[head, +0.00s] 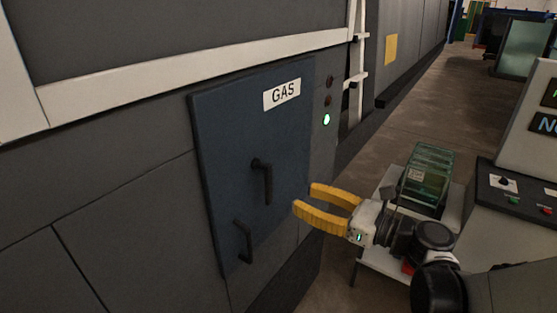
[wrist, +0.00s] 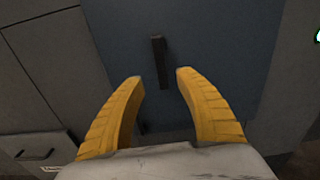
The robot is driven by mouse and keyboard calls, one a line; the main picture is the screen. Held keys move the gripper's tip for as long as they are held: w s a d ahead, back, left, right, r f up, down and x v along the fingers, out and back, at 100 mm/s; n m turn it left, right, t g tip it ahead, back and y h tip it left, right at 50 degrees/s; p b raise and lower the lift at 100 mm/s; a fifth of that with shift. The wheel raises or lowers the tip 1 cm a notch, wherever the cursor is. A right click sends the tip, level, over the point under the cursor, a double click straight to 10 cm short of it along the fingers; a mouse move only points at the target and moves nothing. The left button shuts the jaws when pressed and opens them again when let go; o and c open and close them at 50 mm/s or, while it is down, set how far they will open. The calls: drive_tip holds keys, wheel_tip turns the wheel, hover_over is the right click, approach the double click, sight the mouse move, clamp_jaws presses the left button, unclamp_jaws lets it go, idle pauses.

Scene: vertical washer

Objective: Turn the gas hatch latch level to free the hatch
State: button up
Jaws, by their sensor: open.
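The gas hatch (head: 225,130) is a dark blue panel with a white GAS label, and it looks shut in the head view. Its black latch (head: 266,182) sits near the middle and hangs down. A black handle (head: 243,240) is fixed lower on the hatch. My gripper (head: 302,197) has yellow fingers, open and empty, to the right of the latch and apart from it. In the wrist view a dark upright bar, seemingly the latch (wrist: 160,62), shows beyond and between the open fingertips of my gripper (wrist: 158,76). A second dark piece is partly hidden between the fingers.
A green light (head: 326,119) glows beside the hatch, below two dark lamps. A small table (head: 372,259) carrying greenish glass panes (head: 428,175) stands right of my gripper. A control console (head: 510,190) is at the far right. Open floor lies behind.

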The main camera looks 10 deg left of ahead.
sight(271, 182)
drive_tip(key=x, duration=0.5)
drive_tip(key=b+x, duration=0.1)
drive_tip(key=x, duration=0.5)
drive_tip(key=shift+r, duration=0.25)
clamp_jaws()
